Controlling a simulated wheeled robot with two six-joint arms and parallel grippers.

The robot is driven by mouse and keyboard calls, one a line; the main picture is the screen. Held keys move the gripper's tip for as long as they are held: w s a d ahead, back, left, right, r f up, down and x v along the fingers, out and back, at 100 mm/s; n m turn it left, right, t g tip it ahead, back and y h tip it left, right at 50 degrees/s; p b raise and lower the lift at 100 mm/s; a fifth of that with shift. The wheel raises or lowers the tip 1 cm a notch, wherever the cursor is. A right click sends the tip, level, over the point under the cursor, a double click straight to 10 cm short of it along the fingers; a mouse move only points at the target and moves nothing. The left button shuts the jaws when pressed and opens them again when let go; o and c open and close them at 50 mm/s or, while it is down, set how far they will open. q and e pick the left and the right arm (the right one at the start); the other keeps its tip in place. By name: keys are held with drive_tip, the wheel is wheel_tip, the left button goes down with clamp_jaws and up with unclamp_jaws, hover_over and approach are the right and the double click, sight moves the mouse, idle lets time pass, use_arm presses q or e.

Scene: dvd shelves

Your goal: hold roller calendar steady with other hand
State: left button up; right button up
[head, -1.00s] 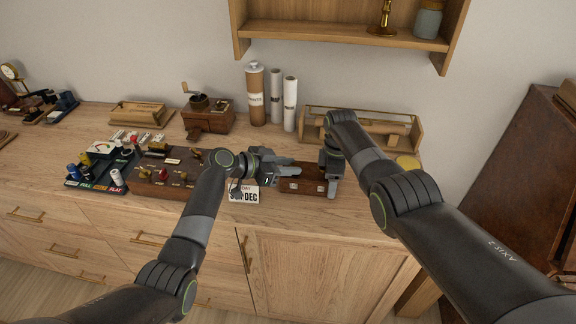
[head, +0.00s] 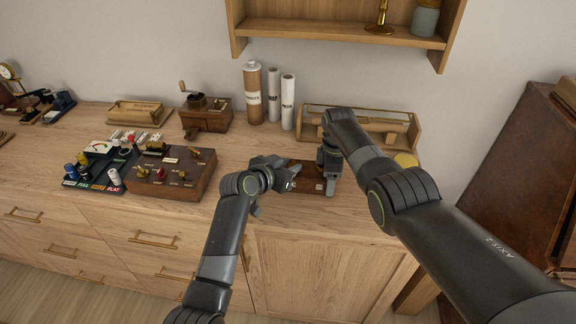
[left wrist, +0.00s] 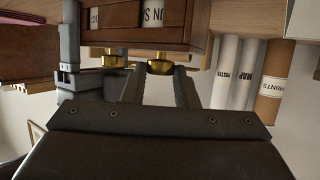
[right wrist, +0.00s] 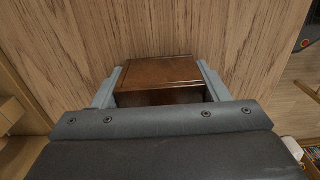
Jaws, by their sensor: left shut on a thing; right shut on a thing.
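The roller calendar (head: 306,171) is a dark brown wooden box near the counter's front edge, largely hidden by my arms. The left wrist view shows its front (left wrist: 180,25), with windows of printed white paper and two brass knobs below them in that picture. My left gripper (head: 287,183) is at its front, shut on one brass knob (left wrist: 160,66). The other knob (left wrist: 112,58) is free beside it. My right gripper (head: 330,178) is shut on the calendar's wooden body (right wrist: 160,73), its fingers on either side. The calendar rests on the counter.
A dark wooden box with levers and knobs (head: 185,182) and a tray of small parts (head: 92,183) lie to the left. A coffee grinder (head: 206,116), paper rolls (head: 288,103) and a glass-fronted wooden case (head: 390,128) stand behind. A wall shelf (head: 340,36) hangs above.

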use_arm(q)
drive_tip(key=shift+f, duration=0.15)
drive_tip(key=o, duration=1)
drive_tip(key=shift+s, duration=0.1)
drive_tip(key=v, duration=1.2)
drive_tip(key=shift+d, duration=0.1)
drive_tip(key=shift+c, duration=0.2)
